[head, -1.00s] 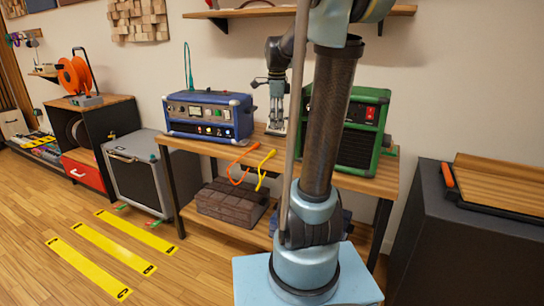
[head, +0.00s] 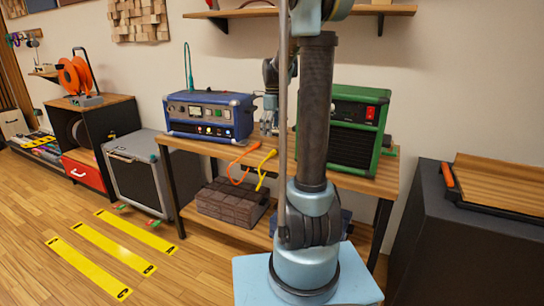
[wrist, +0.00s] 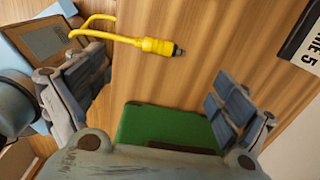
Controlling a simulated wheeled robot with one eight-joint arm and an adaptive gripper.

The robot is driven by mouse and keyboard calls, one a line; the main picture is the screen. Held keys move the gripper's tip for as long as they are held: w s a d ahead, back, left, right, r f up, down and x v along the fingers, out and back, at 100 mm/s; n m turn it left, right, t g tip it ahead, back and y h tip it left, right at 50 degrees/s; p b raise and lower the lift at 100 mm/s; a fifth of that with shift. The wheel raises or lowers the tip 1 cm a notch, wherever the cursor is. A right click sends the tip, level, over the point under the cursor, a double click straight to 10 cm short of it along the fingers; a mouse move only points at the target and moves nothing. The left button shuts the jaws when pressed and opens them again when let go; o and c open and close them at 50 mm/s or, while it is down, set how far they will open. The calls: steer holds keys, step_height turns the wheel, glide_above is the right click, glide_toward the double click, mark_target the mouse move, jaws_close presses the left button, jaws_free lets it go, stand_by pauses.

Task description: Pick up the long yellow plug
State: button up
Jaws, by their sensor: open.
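The long yellow plug (wrist: 158,46) lies on the wooden tabletop in the wrist view, with its dark tip pointing right and its yellow cable running off to the left. In the head view the yellow plug (head: 269,156) is at the front edge of the table, with its cable hanging over. My gripper (wrist: 158,72) is open and empty, its two pads wide apart. The plug shows beyond the pads, between them from side to side and closer to the left one. In the head view my gripper (head: 269,122) is above the table beside the blue amp, partly hidden by my arm.
An orange cable (head: 238,168) hangs left of the yellow one. The blue amp (head: 208,116) stands on the left of the table (head: 190,147) and the green amp (head: 358,140) on the right. A brown brick-like box (head: 230,203) sits on the lower shelf.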

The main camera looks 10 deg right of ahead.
mark_target(273, 151)
steer(key=shift+w+f, duration=0.1)
steer(key=shift+f, duration=4.7)
steer(key=c, duration=1.2)
